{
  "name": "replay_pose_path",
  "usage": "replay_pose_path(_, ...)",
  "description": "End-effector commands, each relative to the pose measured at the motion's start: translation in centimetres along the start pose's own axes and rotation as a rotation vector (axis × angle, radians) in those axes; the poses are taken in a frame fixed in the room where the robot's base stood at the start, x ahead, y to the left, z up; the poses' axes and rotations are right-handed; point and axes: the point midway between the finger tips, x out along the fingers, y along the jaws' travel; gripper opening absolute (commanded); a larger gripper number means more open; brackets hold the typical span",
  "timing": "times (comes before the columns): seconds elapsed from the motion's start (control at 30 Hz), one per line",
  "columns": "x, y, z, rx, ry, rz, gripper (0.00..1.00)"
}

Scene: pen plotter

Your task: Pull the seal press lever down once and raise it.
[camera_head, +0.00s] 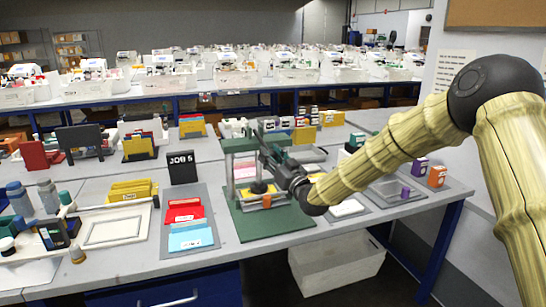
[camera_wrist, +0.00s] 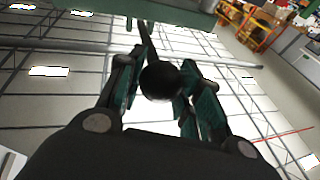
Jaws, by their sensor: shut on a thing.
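My gripper (camera_head: 268,158) reaches in from the right at the frame's upper part. In the wrist view, the lever's black ball knob (camera_wrist: 160,80) sits between the two fingers of my gripper (camera_wrist: 157,88), which are shut on it. The lever's thin rod (camera_wrist: 146,38) runs from the knob to the green top of the press (camera_wrist: 175,18). In the head view my gripper hides the knob.
Left of the press, a grey mat (camera_head: 172,238) bears red and blue envelopes, with a black JOB 5 sign (camera_head: 182,167) behind. On the right are a grey tray (camera_head: 398,193), a purple box (camera_head: 419,168) and an orange box (camera_head: 437,175). A white bin (camera_head: 335,262) stands below.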

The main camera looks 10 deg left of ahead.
Motion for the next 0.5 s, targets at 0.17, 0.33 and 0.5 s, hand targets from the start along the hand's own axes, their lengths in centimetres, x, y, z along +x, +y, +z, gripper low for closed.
replay_pose_path(0.17,-0.19,-0.01,0.46,0.002,-0.007,0.0,0.0)
replay_pose_path(0.33,-0.23,-0.01,0.5,0.002,-0.008,0.0,0.0)
replay_pose_path(0.5,-0.19,-0.02,0.46,0.002,-0.007,0.0,0.57)
